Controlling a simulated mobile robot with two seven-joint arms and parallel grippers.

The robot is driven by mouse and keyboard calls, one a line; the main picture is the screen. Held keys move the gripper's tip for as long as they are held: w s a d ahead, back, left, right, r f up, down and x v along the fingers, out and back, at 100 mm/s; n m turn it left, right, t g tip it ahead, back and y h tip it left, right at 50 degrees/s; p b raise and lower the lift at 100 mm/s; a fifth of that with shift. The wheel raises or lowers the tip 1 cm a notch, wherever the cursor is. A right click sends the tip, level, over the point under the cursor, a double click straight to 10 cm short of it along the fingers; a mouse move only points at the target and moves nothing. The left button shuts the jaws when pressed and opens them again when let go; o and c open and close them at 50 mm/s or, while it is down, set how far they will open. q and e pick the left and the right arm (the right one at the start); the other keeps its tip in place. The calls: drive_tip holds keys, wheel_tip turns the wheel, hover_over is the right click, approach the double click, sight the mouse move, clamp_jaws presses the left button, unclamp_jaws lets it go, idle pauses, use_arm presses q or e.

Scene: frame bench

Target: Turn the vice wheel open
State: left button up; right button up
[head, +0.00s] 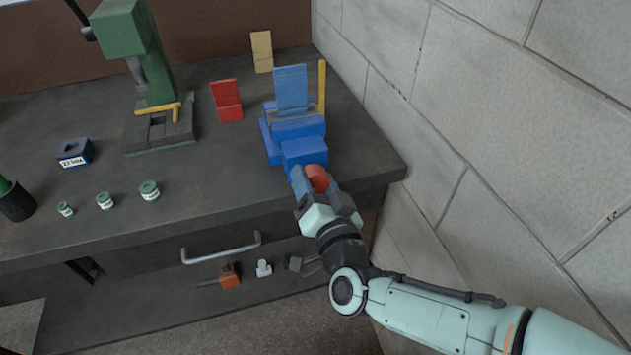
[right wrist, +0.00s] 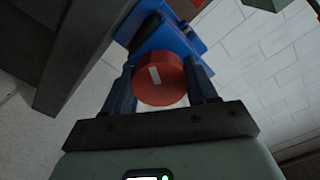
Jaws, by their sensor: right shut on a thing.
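The blue vice (head: 297,134) stands at the right end of the dark bench, with its front block facing me. Its red wheel (head: 317,178) sits at the front of the vice. My right gripper (head: 312,180) is shut on the wheel, one finger on each side. In the right wrist view the red wheel (right wrist: 160,82) has a pale bar mark, slightly tilted, and the blue vice (right wrist: 165,38) is behind it. My left gripper is not in view.
A stone wall (head: 460,110) rises close to the right of the vice. A green drill press (head: 140,60), a red block (head: 227,100), a tan block (head: 262,51), a blue box (head: 75,152) and small green-topped weights (head: 149,190) stand on the bench (head: 215,190). A drawer handle (head: 221,250) juts out below.

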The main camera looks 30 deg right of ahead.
drive_tip(key=shift+w+r, duration=0.1)
idle(0.5)
drive_tip(key=o, duration=0.9)
drive_tip(key=shift+o, duration=0.6)
drive_tip(key=shift+w, duration=0.15)
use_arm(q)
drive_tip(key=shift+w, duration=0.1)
use_arm(e)
drive_tip(key=p+v, duration=0.1)
drive_tip(key=v, duration=0.4)
drive_tip(key=shift+s, duration=0.35)
drive_tip(key=b, duration=0.6)
approach(316, 185)
drive_tip(key=s, duration=0.2)
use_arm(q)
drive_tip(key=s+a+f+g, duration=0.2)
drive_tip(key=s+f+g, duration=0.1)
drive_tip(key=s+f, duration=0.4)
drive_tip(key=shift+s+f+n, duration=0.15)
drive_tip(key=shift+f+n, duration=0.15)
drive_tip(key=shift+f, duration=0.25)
use_arm(e)
drive_tip(key=shift+s+a, duration=0.15)
drive_tip(key=shift+a, duration=0.1)
